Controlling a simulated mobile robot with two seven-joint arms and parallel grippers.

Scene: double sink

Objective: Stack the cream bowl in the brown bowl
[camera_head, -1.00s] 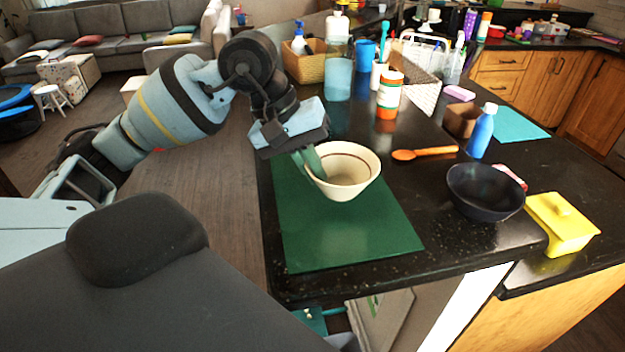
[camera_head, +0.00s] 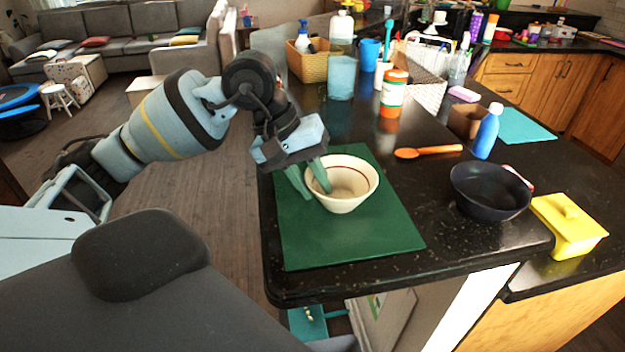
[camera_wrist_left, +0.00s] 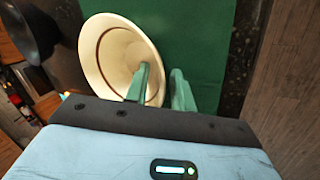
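The cream bowl (camera_head: 350,200), with a brown ring inside, sits upright on a green mat (camera_head: 370,240). My left gripper (camera_head: 310,185) is open over its left rim, one finger inside and one outside. The left wrist view shows the same fingers (camera_wrist_left: 160,90) apart around the cream bowl's rim (camera_wrist_left: 100,60). A dark, almost black bowl (camera_head: 489,203) stands empty on the counter to the right; no plainly brown bowl shows. The dark bowl also shows in the left wrist view (camera_wrist_left: 33,30). My right gripper is not in view.
An orange spoon (camera_head: 428,151) lies behind the bowls. A blue bottle (camera_head: 486,133), a brown box (camera_head: 466,121) and a yellow lidded dish (camera_head: 567,228) surround the dark bowl. Black counter (camera_head: 432,195) is free between the mat and dark bowl.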

